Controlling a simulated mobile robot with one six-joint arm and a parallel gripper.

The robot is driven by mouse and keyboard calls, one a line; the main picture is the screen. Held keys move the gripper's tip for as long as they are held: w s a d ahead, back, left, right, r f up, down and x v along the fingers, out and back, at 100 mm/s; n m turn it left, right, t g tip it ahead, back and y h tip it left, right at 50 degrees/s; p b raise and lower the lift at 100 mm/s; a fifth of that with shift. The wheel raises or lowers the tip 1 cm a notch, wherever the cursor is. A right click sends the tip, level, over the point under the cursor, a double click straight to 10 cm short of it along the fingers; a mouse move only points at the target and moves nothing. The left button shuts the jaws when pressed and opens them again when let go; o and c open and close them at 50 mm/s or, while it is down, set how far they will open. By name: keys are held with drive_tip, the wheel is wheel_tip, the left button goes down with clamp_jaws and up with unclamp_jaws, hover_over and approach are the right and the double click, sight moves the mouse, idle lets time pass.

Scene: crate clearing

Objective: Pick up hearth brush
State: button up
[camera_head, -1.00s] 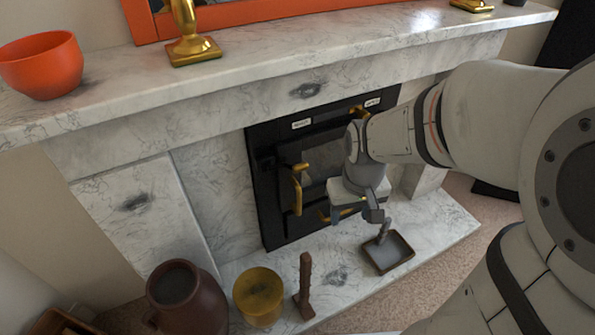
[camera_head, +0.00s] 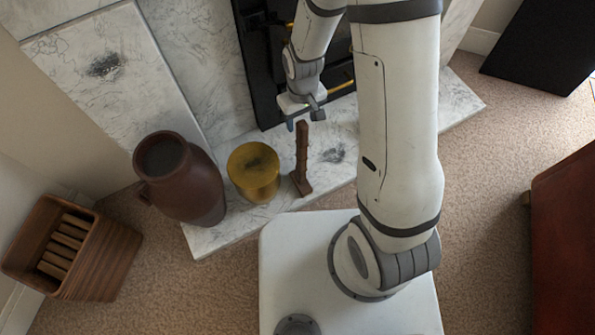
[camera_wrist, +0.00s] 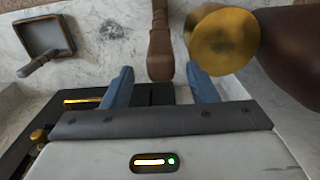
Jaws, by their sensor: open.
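The hearth brush (camera_head: 302,158) is brown and stands upright on the marble hearth, just right of a gold pot. In the wrist view the brush (camera_wrist: 160,42) runs down from the top edge, its near end lined up with the gap between the fingers. My gripper (camera_head: 303,119) is open and empty, close to the brush's upper end. In the wrist view my gripper (camera_wrist: 160,74) shows one blue-grey finger on each side of that near end. I cannot tell whether the fingers touch it.
The gold pot (camera_head: 254,173) stands close beside the brush, with a brown jug (camera_head: 185,185) further left. A dustpan (camera_wrist: 45,47) lies on the hearth. The dark fireplace front (camera_head: 262,65) is behind.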

wheel_tip(320, 180, down, 4)
drive_tip(key=shift+s+f+b, duration=0.15)
drive_tip(key=shift+b, duration=0.75)
clamp_jaws()
